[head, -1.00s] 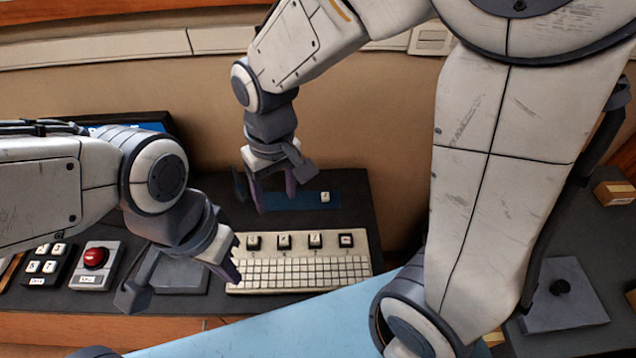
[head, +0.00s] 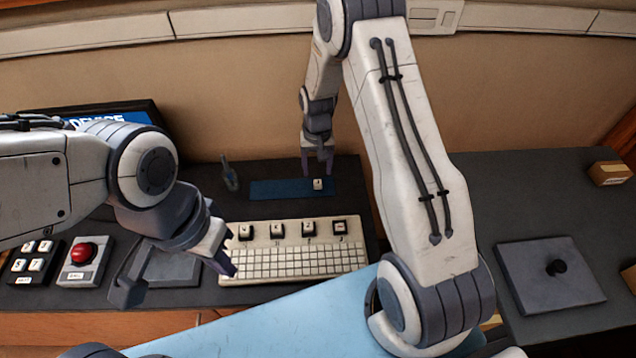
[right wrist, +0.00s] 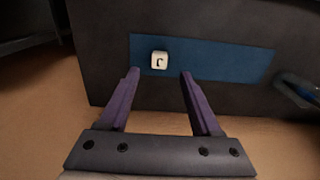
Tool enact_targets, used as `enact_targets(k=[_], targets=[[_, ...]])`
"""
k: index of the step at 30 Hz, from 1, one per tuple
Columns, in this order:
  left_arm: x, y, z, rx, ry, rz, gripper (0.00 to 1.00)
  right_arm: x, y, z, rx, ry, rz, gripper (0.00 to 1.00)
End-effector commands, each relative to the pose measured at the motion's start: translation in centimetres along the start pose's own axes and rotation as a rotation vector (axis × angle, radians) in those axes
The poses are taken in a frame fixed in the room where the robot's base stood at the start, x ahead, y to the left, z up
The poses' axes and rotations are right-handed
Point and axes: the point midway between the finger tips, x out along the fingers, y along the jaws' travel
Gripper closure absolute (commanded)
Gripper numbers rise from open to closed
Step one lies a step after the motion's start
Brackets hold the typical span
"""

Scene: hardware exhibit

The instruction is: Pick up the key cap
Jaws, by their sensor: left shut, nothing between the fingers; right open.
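The key cap (head: 318,184) is a small white cube with a dark mark, lying on a blue mat (head: 272,188) behind the keyboard. In the right wrist view the key cap (right wrist: 159,60) sits on the blue mat (right wrist: 225,59), beyond and between the fingertips. My right gripper (head: 319,168) is above the mat at the key cap; its purple fingers (right wrist: 159,74) are spread with nothing between them. My left gripper (head: 230,268) is shut and empty at the left end of the keyboard.
A beige keyboard (head: 290,263) with several larger caps along its top stands in front of the mat. A red button box (head: 84,262) and a small keypad (head: 35,262) are at left. A grey plate with a knob (head: 550,285) is at right.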

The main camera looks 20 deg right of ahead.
Motion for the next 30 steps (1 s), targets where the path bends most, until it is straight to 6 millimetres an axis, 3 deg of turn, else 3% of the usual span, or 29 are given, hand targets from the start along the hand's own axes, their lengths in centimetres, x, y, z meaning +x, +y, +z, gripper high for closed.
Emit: enact_targets(k=[9, 19, 20, 24, 25, 30], targets=[[-1.8, 0.1, -0.1, 0.0, 0.0, 0.0, 1.0, 4.1, 0.2, 0.4, -0.001, -0.003, 0.001, 0.35], [-1.8, 0.1, -0.1, -0.001, 0.0, 0.0, 1.0, 5.0, 0.2, 0.3, 0.0, 0.0, 0.001, 0.35], [-1.8, 0.1, -0.1, -0.001, 0.0, 0.0, 1.0, 5.0, 0.2, 0.3, 0.0, 0.0, 0.001, 0.39], [-1.8, 0.1, -0.1, -0.001, 0.0, 0.0, 1.0, 5.0, 0.2, 0.3, -0.001, 0.0, 0.001, 0.92], [-1.8, 0.1, -0.1, 0.0, 0.0, 0.0, 1.0, 5.0, 0.2, 0.3, 0.0, 0.0, 0.001, 1.0], [-1.8, 0.1, -0.1, -0.001, 0.0, 0.0, 1.0, 5.0, 0.2, 0.3, 0.0, 0.0, 0.001, 1.0]])
